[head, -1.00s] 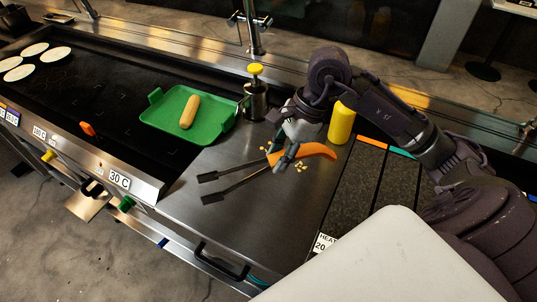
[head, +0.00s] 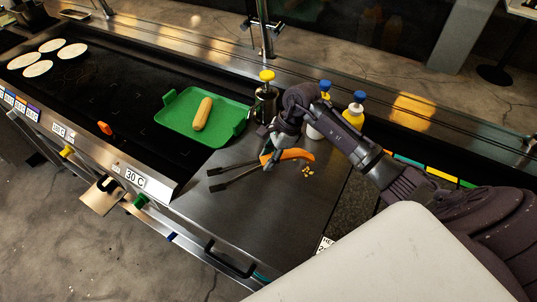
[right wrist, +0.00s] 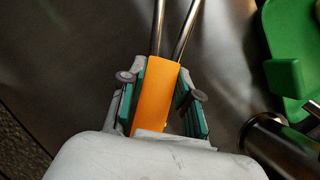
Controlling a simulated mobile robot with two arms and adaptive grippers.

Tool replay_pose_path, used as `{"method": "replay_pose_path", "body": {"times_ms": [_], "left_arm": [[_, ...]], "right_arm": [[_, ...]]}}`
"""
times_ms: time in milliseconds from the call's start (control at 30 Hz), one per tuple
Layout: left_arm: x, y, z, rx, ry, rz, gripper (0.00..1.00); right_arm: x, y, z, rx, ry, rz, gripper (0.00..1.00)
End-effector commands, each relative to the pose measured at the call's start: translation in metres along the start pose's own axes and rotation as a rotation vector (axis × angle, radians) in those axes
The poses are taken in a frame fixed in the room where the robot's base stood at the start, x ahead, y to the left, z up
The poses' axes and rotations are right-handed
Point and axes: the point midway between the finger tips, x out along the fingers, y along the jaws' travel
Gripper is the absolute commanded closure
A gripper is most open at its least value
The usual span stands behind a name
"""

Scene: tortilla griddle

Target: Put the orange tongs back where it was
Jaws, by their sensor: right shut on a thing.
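The orange tongs (head: 292,155) have an orange handle and two dark metal arms with flat ends pointing left. My right gripper (head: 268,157) is shut on the orange handle, over the bare steel counter (head: 240,215). In the right wrist view the orange handle (right wrist: 157,92) sits between the two teal-padded fingers of the right gripper (right wrist: 160,98), with the metal arms running up out of frame. I cannot tell whether the tongs touch the counter. My left gripper is not in view.
A green tray (head: 185,121) with a yellow-brown roll (head: 202,113) stands left of the tongs. A yellow-topped metal dispenser (head: 265,98) is behind. Blue-capped bottles (head: 355,112) stand behind my right arm. Small yellow bits (head: 308,170) lie on the counter. The griddle (head: 100,95) holds several tortillas.

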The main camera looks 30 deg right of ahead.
Motion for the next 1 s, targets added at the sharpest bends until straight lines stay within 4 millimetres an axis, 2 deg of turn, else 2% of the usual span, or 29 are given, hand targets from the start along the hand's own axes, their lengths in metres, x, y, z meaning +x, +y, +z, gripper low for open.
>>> {"method": "replay_pose_path", "body": {"times_ms": [333, 367, 500, 800, 867, 1000], "left_arm": [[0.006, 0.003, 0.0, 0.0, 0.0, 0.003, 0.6], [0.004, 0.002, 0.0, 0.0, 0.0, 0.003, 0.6], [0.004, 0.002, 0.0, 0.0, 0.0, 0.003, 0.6], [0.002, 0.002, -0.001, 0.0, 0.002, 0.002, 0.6], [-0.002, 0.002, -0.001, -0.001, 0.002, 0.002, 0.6], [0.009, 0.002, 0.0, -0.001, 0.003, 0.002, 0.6]], "right_arm": [[0.004, -0.001, -0.002, -0.001, 0.0, -0.002, 1.0], [0.003, 0.0, -0.001, 0.0, -0.001, -0.002, 0.65], [0.003, 0.0, -0.001, 0.0, -0.001, -0.001, 0.43], [0.001, 0.0, 0.0, 0.0, -0.001, -0.001, 0.43], [-0.002, 0.0, 0.001, 0.0, -0.001, -0.001, 0.43], [-0.017, -0.002, -0.002, -0.003, 0.002, -0.006, 0.43]]}}
